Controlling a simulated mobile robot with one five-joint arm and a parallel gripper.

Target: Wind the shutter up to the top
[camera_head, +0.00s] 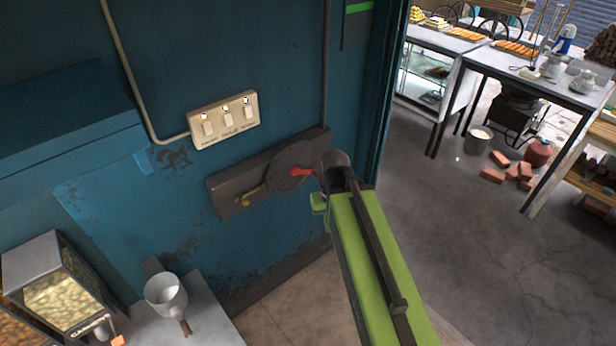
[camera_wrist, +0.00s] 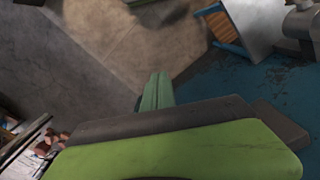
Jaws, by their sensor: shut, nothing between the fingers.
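A dark winding plate (camera_head: 228,188) is mounted on the blue wall in the head view, with a round grey disc (camera_head: 285,168) on it. A red piece (camera_head: 302,171) shows on the disc, and a brass-coloured handle (camera_head: 247,195) is at the plate's left part. My green gripper (camera_head: 319,202) is just right of and below the disc, and my wrist covers the plate's right end. In the wrist view my fingers (camera_wrist: 157,92) are shut together and empty, with floor behind them. A blue ribbed shutter-like surface (camera_head: 588,18) shows at the far top right; I cannot tell whether it is the shutter wound here.
A white switch panel (camera_head: 224,120) is above the plate. A counter (camera_head: 205,320) with a white cup (camera_head: 166,296) and a glass-fronted food box (camera_head: 58,285) is at lower left. Tables (camera_head: 540,80) and loose bricks (camera_head: 493,175) are at right, beyond clear grey floor.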

